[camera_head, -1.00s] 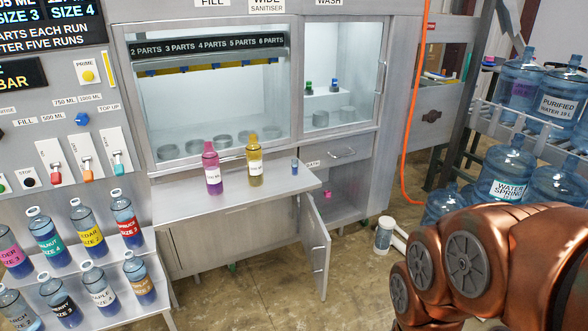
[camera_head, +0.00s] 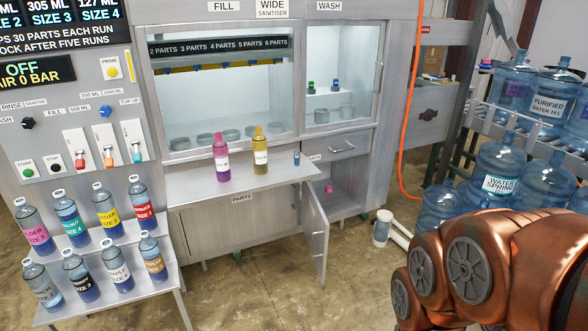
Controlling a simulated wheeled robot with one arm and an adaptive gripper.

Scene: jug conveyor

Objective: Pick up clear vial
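A small blue-tinted vial (camera_head: 297,158) stands upright on the steel counter (camera_head: 195,188), right of a pink bottle (camera_head: 222,160) and a yellow bottle (camera_head: 260,155). Two more small vials, one green-topped (camera_head: 310,86) and one blue-topped (camera_head: 335,86), stand on a shelf inside the right-hand glazed cabinet. A small pink item (camera_head: 328,188) sits in the open lower cupboard. I cannot tell which of these, if any, is the clear vial. My gripper is out of view; only my copper arm links show at the lower right, well apart from the counter.
Several labelled bottles (camera_head: 105,210) fill a stepped rack at the left. An open cupboard door (camera_head: 315,238) juts toward me below the counter. Large water jugs (camera_head: 497,165) stand at the right. A white cylinder (camera_head: 382,227) is on the floor. Floor in the middle is clear.

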